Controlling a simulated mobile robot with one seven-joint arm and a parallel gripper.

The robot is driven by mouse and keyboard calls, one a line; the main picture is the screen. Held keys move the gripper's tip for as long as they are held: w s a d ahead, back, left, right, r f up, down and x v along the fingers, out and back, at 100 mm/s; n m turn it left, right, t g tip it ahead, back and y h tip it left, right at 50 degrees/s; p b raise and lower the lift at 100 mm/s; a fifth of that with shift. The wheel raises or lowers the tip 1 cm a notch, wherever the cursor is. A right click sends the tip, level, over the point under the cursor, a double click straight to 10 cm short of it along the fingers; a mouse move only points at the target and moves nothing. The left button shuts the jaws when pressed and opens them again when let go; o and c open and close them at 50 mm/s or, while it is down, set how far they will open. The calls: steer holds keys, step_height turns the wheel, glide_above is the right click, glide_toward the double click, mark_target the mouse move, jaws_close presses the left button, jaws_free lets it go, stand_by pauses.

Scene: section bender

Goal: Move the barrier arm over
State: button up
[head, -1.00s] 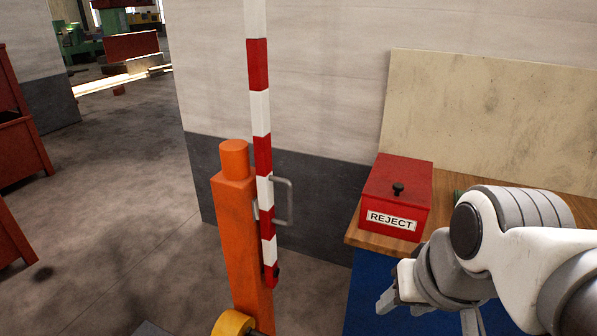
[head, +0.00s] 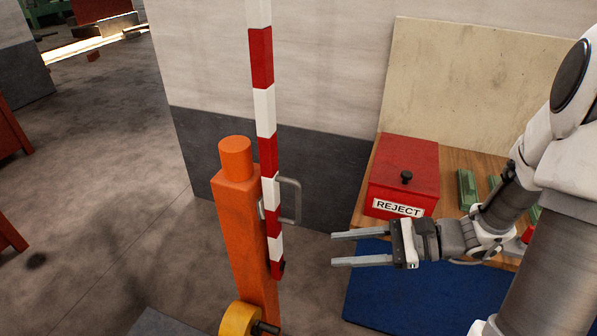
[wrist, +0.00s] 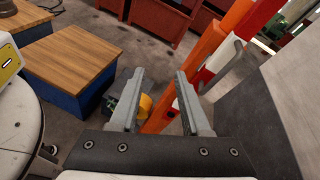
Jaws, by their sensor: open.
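The barrier arm (head: 265,112), striped red and white, stands upright against the side of an orange post (head: 241,230). A grey U-shaped handle (head: 297,201) sticks out from its right side near the lower end. My gripper (head: 332,250) is open and empty, to the right of the handle and a little lower in the head view, with its fingers pointing left toward the barrier arm. In the wrist view my two fingers (wrist: 158,88) are apart, and the orange post (wrist: 193,75) and striped arm (wrist: 222,60) lie beyond them. The barrier arm's top is out of view.
A red REJECT box (head: 402,178) and green parts (head: 466,190) sit on a wooden-topped blue bench at right. A yellow round part (head: 240,320) is low on the post. A wall (head: 330,100) stands behind.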

steer(key=w+d+f+m+t+y+p, duration=0.1)
steer(key=w+d+f+m+t+p, duration=0.1)
steer(key=w+d+m+t, duration=0.5)
steer(key=m+p, duration=0.1)
steer(key=p, duration=0.1)
glide_above(299, 222)
steer(key=shift+w+a+f, duration=0.1)
steer(key=shift+w, duration=0.25)
jaws_close()
stand_by(1.1)
